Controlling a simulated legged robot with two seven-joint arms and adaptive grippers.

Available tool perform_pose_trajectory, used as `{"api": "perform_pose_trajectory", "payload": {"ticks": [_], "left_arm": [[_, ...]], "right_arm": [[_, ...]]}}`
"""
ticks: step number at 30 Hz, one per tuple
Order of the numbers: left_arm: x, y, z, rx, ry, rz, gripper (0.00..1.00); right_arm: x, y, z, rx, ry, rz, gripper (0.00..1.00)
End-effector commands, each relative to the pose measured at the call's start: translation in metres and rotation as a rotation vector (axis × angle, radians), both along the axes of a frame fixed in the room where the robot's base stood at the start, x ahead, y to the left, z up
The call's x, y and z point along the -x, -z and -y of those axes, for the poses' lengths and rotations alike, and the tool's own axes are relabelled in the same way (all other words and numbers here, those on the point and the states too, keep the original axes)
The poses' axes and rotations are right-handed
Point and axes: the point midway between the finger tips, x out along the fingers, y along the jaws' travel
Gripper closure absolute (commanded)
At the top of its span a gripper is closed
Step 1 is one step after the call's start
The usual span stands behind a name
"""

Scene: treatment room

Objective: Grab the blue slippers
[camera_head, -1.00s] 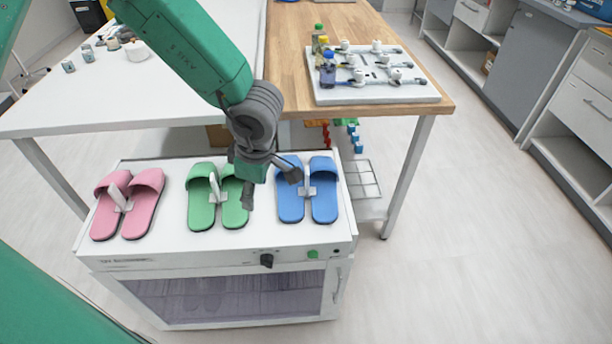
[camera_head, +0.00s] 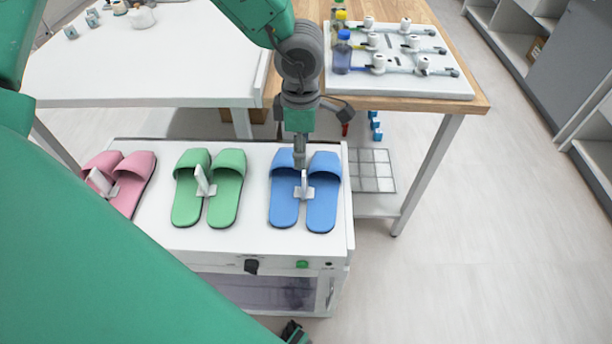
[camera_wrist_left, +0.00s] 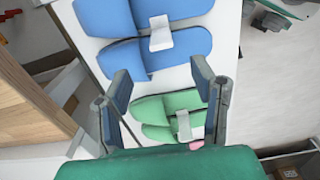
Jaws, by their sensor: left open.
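The blue slippers (camera_head: 321,208) lie side by side on the white cabinet top, at its right end, with a white clip (camera_head: 304,191) standing between them. My left gripper (camera_head: 315,130) is above and behind the pair in the head view, with one finger overlapping the gap between the slippers. It is open and empty. In the left wrist view, the fingers (camera_wrist_left: 160,88) are spread wide, with the blue slippers (camera_wrist_left: 125,58) beyond them at the top. I cannot tell the exact height above the slippers. My right gripper is not clearly in view.
Green slippers (camera_head: 226,190) and pink slippers (camera_head: 131,188) share the white cabinet top (camera_head: 255,222), left of the blue pair. A wooden-topped table (camera_head: 445,30) with a white board (camera_head: 400,83) and bottles stands behind. The floor to the right is clear.

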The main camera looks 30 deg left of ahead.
Motion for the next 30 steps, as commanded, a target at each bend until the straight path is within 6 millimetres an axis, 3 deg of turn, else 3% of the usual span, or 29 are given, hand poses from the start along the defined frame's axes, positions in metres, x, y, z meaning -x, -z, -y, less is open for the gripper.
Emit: {"api": "perform_pose_trajectory", "payload": {"ticks": [3, 11, 18, 28, 29, 30], "left_arm": [[0.000, 0.022, 0.000, -0.002, 0.001, -0.002, 0.48], [0.000, 0.042, -0.002, 0.000, 0.001, -0.001, 0.48], [0.000, 0.078, 0.001, 0.000, 0.001, -0.002, 0.48], [0.000, 0.084, 0.002, 0.001, 0.000, 0.000, 0.48], [0.000, 0.084, 0.002, 0.001, 0.000, 0.000, 0.52], [-0.001, 0.084, 0.002, 0.002, 0.000, 0.000, 0.66]], "right_arm": [[0.000, 0.007, 0.000, 0.000, 0.001, 0.000, 0.60], [0.000, 0.012, 0.000, 0.000, 0.001, 0.000, 0.60], [0.000, 0.024, 0.000, 0.000, 0.000, 0.000, 0.60], [0.000, 0.025, 0.000, 0.000, 0.001, 0.001, 0.60], [0.000, 0.025, 0.000, 0.000, 0.001, 0.001, 0.60], [0.000, 0.025, 0.000, 0.000, 0.001, 0.001, 0.60]]}}
